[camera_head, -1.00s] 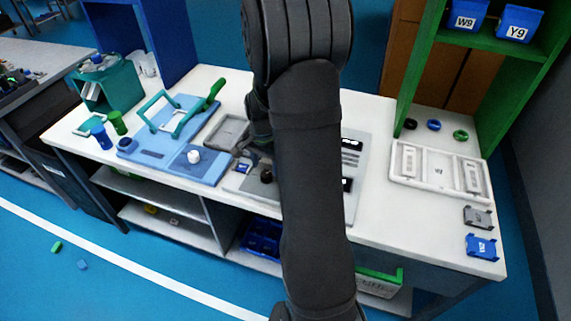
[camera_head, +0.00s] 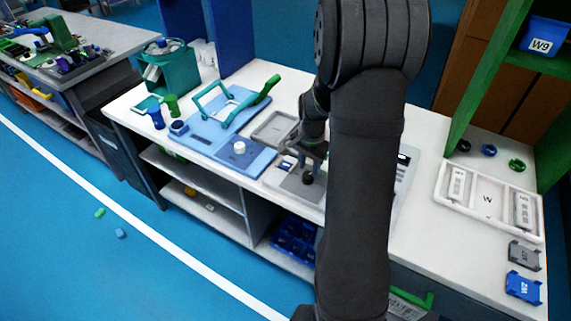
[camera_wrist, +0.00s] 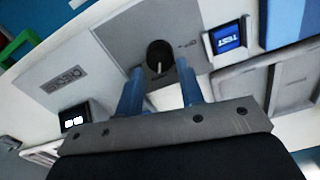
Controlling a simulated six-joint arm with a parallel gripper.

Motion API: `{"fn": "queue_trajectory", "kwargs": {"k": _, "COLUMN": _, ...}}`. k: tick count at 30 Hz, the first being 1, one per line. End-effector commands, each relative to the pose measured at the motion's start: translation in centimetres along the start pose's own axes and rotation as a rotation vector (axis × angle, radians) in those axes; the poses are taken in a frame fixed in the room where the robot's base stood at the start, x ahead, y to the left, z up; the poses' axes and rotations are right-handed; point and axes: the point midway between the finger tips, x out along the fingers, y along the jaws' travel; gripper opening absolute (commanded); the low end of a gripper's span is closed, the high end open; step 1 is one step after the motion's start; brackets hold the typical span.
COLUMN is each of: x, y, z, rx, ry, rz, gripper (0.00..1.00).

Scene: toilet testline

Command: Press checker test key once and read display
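The checker is a light grey panel (camera_wrist: 110,50) labelled CHECKER; in the head view my arm hides its middle. Its blue TEST key (camera_wrist: 226,37) sits in a black and white frame at the upper right of the wrist view and shows left of my gripper in the head view (camera_head: 287,163). A small dark display (camera_wrist: 75,118) has two lit white marks that I cannot read. A round black knob (camera_wrist: 160,55) with a pale pointer lies just beyond my fingertips. My gripper (camera_wrist: 159,70) has its two blue fingers apart, with nothing held between them.
A grey tray (camera_head: 273,130) and a blue fixture (camera_head: 240,148) with a white knob and teal handle stand left of the checker. A white tray (camera_head: 488,205) with marked parts lies on the right. A green shelf (camera_head: 490,80) rises behind it.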

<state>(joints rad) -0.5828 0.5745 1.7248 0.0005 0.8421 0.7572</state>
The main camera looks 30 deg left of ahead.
Motion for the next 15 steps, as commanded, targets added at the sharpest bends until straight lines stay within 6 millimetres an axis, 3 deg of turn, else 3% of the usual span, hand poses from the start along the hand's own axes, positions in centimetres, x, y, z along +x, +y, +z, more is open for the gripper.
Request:
{"fn": "queue_trajectory", "kwargs": {"k": 1, "x": 0.0, "y": 0.0, "z": 0.0, "rx": 0.0, "ry": 0.0, "rz": 0.0, "gripper": 0.25}}
{"fn": "queue_trajectory", "kwargs": {"k": 5, "x": 0.0, "y": 0.0, "z": 0.0, "rx": 0.0, "ry": 0.0, "rz": 0.0, "gripper": 0.0}}
{"fn": "queue_trajectory", "kwargs": {"k": 15, "x": 0.0, "y": 0.0, "z": 0.0, "rx": 0.0, "ry": 0.0, "rz": 0.0, "gripper": 0.0}}
